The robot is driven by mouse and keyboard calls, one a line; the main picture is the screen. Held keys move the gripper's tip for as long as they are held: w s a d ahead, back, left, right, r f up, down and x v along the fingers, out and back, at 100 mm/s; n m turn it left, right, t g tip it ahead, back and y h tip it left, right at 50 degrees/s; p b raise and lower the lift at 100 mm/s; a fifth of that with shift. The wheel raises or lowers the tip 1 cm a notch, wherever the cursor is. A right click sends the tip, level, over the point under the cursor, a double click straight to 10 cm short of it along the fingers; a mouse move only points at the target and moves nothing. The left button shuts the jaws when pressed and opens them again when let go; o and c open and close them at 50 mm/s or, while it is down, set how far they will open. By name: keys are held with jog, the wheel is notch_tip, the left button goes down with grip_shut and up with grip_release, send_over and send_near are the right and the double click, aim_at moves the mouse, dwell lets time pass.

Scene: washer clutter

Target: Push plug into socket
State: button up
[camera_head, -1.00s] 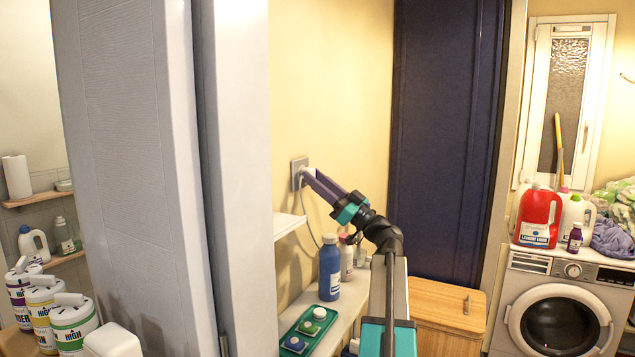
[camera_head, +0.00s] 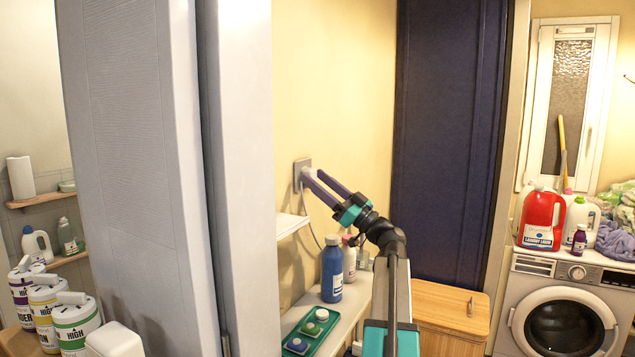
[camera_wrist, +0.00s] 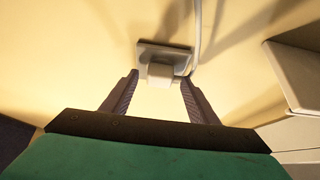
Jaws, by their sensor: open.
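The socket (camera_head: 300,167) is a grey plate on the yellow wall. It also shows in the wrist view as a plate (camera_wrist: 148,47) at the top centre. The pale plug (camera_wrist: 160,73) sits against the plate, and its cable (camera_wrist: 196,30) runs off beside it. I cannot tell how deep the plug sits. My gripper (camera_head: 321,187) points at the socket from the right. In the wrist view my gripper (camera_wrist: 158,88) is open, with its two purple-grey fingers apart on either side of the plug and a gap to it.
A white shelf (camera_head: 288,224) juts from the wall below the socket. A blue bottle (camera_head: 331,272) and a green tray (camera_head: 308,330) stand on the counter below. A white door panel (camera_head: 240,150) stands at left, a dark blue panel (camera_head: 446,140) at right.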

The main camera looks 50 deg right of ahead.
jog(key=b+v, duration=0.3)
jog(key=v, duration=1)
jog(key=shift+s+f, duration=0.1)
jog(key=shift+s, duration=0.05)
